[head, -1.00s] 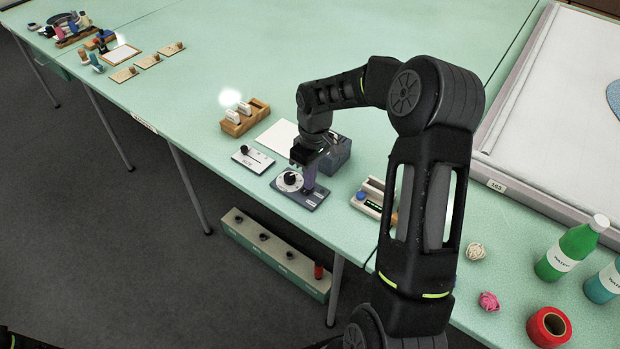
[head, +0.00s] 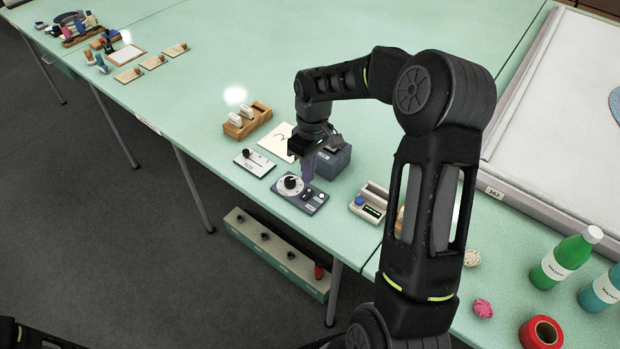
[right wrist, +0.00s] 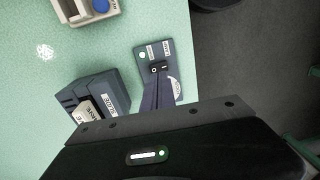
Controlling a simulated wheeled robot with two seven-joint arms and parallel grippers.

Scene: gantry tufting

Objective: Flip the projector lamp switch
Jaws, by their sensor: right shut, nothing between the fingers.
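A blue-grey control panel (head: 312,205) lies near the table's front edge, with a round black knob (head: 290,183) on a white dial. In the right wrist view the panel (right wrist: 149,53) shows a small black switch (right wrist: 158,67) beside white labels. A dark box-shaped device (head: 338,162) stands behind the panel. My left gripper is not in view.
A white card (head: 276,138) with a dark curved mark lies behind a slider plate (head: 255,163). A wooden block holder (head: 252,122) stands further left. A beige device with a blue button (head: 369,203) sits to the right. Bottles and tape (head: 541,333) are at lower right.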

